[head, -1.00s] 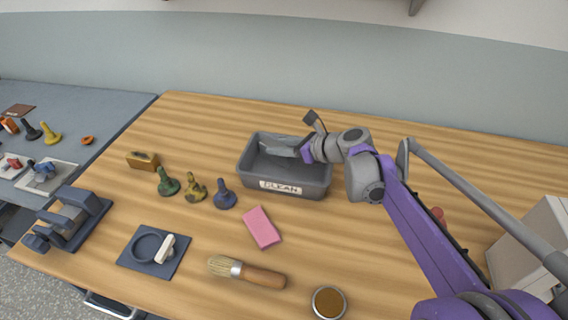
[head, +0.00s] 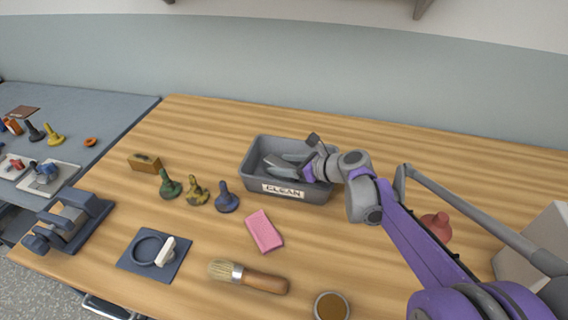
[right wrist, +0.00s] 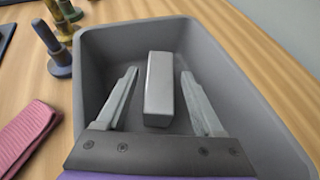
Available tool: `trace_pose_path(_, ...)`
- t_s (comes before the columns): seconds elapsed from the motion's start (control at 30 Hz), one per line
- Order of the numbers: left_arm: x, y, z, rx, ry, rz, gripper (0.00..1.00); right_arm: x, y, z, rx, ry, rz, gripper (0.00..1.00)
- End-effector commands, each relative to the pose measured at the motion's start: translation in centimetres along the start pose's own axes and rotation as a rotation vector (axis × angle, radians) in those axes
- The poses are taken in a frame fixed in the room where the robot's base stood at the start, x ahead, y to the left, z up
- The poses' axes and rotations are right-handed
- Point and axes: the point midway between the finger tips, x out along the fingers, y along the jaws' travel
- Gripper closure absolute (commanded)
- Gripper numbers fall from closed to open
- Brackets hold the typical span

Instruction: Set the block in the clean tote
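The clean tote (head: 298,194) is a dark grey open bin with a CLEAN label, at the middle of the wooden table. It also shows in the right wrist view (right wrist: 100,42). A plain light grey block (right wrist: 159,88) lies inside it on the floor. My right gripper (right wrist: 159,73) reaches into the tote with its fingers spread, one on each side of the block, with a visible gap on both sides. In the head view the right gripper (head: 275,158) shows inside the tote; I cannot make out the block there. My left gripper is out of view.
A pink sponge (head: 264,231), a brush (head: 250,276) and a round tin (head: 331,306) lie in front of the tote. Green, yellow and blue pegs (head: 227,198) stand left of it. A red object (head: 437,226) is right, near my arm. The table behind the tote is clear.

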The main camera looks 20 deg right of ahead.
Motion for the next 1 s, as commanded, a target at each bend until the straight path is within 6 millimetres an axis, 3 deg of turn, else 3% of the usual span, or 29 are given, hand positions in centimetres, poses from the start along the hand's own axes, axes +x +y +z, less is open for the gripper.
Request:
trace_pose_path(0.37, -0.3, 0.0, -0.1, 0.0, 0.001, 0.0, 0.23, -0.4, 0.0, 0.4, 0.0, 0.0, -0.001, 0.28)
trace_pose_path(0.47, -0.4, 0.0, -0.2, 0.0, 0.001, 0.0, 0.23, -1.7, -0.1, 0.3, 0.001, 0.0, -0.004, 0.28)
trace_pose_path(0.8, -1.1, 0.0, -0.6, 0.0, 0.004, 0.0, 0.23, -8.9, -0.1, 0.4, 0.002, 0.0, -0.005, 0.28)
trace_pose_path(1.0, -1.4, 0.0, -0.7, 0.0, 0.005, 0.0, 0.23, -11.5, -0.1, 0.3, 0.001, 0.0, -0.003, 0.28)
